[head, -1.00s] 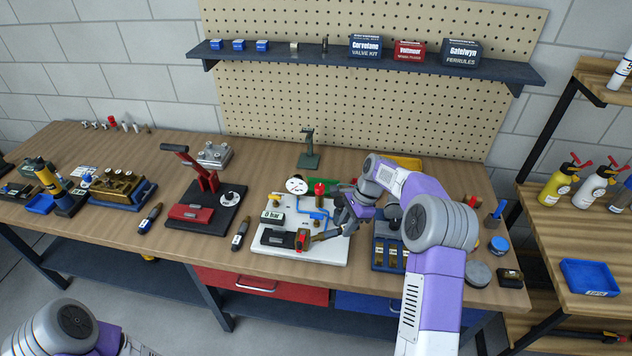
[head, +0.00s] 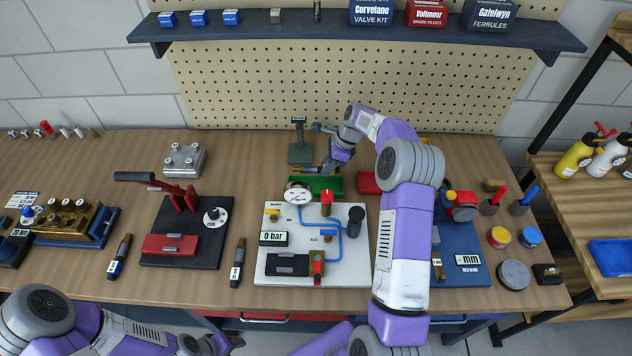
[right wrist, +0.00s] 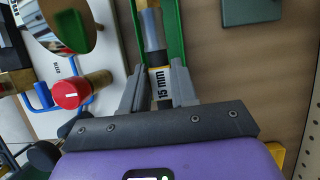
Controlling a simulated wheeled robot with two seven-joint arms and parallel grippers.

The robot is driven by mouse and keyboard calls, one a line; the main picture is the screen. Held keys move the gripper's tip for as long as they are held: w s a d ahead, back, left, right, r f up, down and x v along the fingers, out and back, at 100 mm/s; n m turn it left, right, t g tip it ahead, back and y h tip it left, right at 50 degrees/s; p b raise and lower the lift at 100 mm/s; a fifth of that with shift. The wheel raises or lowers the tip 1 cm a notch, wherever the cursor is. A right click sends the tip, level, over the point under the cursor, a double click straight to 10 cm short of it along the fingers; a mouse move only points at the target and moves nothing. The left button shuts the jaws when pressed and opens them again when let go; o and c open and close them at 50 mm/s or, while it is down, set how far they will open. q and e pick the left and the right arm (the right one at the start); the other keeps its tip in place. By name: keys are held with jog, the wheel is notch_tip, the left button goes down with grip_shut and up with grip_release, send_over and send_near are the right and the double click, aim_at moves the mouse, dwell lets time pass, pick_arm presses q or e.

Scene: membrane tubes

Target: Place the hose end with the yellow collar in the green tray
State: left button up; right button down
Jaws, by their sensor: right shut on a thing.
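My right gripper (head: 329,168) is over the small green tray (head: 330,187) behind the white board. In the right wrist view its fingers (right wrist: 160,92) are shut on a dark hose end with a yellow band marked "15 mm" (right wrist: 160,74). The hose end's lighter tip part (right wrist: 151,25) points away from the gripper. It lines up with the green tray (right wrist: 176,45), whose walls show beside it. I cannot tell whether the hose end touches the tray's floor.
The white board (head: 350,265) with a gauge, red knob and blue tubing is in front of the tray. A red tray (head: 369,183) is to its right, and a green stand (head: 300,150) is behind. Two similar dark hose pieces (head: 238,262) (head: 120,257) lie left.

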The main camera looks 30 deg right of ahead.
aim_at(322, 188)
notch_tip(322, 188, down, 9)
jog(key=shift+w+r, duration=0.1)
jog(key=shift+r, duration=0.1)
jog(key=c, duration=1.1)
grip_release()
jog(key=v, duration=1.2)
jog(key=shift+a+r, duration=0.1)
